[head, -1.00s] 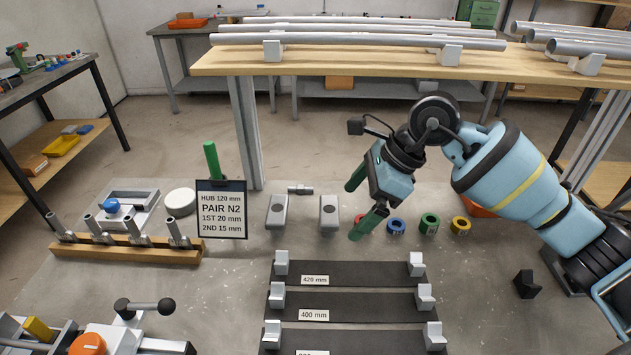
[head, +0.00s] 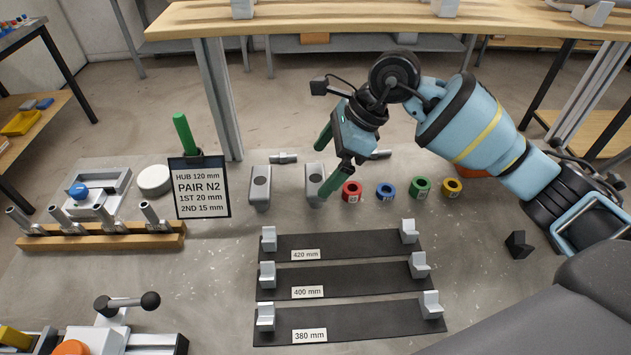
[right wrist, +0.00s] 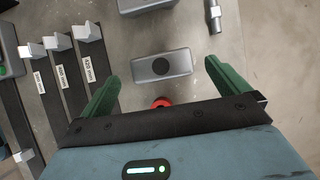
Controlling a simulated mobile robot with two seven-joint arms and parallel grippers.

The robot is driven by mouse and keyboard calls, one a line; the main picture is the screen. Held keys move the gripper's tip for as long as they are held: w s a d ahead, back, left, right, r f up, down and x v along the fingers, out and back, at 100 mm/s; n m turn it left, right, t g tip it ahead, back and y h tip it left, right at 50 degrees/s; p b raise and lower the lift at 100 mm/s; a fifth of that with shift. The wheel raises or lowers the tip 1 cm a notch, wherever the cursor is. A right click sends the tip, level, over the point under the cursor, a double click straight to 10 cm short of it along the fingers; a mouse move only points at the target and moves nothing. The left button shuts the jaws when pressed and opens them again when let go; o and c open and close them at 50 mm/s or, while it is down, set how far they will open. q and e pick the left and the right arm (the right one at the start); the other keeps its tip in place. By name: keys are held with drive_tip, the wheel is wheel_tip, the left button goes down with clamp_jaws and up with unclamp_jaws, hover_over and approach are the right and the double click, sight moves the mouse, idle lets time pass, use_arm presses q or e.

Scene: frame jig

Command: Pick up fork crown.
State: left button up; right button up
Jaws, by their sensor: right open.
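Two grey rounded blocks with a round hole in the top, which look like fork crowns, stand on the grey table in the head view: a left one (head: 260,188) and a right one (head: 313,184). My right gripper (head: 327,164) is open and empty, above and partly in front of the right block. In the right wrist view this block (right wrist: 163,67) lies between the two green fingers (right wrist: 168,61), below them and apart from them. The other block (right wrist: 146,4) is cut off at the top edge. My left gripper is not in view.
Red (head: 352,191), blue (head: 386,190), green (head: 421,187) and yellow (head: 452,188) rings sit to the right. A sign (head: 199,213) stands left of the blocks. Dark strips with grey end rests (head: 340,246) lie in front. Metal pins (head: 284,158) lie behind.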

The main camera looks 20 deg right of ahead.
sight(315, 178)
drive_tip(key=x, duration=0.5)
drive_tip(key=shift+d+f, duration=0.2)
drive_tip(key=shift+c, duration=0.3)
drive_tip(key=c, duration=0.9)
drive_tip(key=shift+r, duration=0.1)
